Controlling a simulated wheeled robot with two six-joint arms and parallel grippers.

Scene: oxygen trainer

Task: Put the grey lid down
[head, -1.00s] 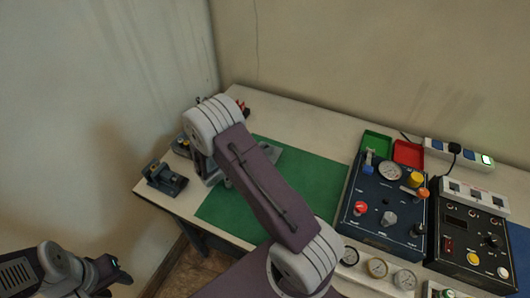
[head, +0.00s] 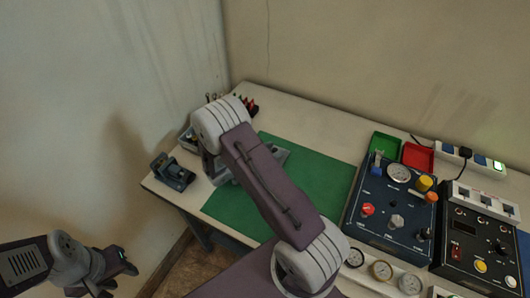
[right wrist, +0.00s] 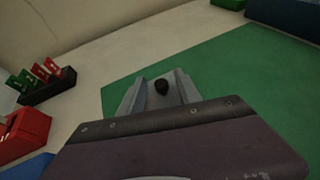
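In the head view my right arm hides the gripper, and a grey part (head: 277,153) shows beside the arm at the mat's far edge. My left gripper (head: 122,274) is off the table at lower left, with its fingers apart and empty.
A dark blue fixture (head: 172,172) stands at the table's left corner. A rack with red pieces (head: 250,105) is at the back. Green (head: 385,145) and red (head: 417,156) trays and two control panels (head: 390,208) fill the right. The mat's middle (head: 310,180) is clear.

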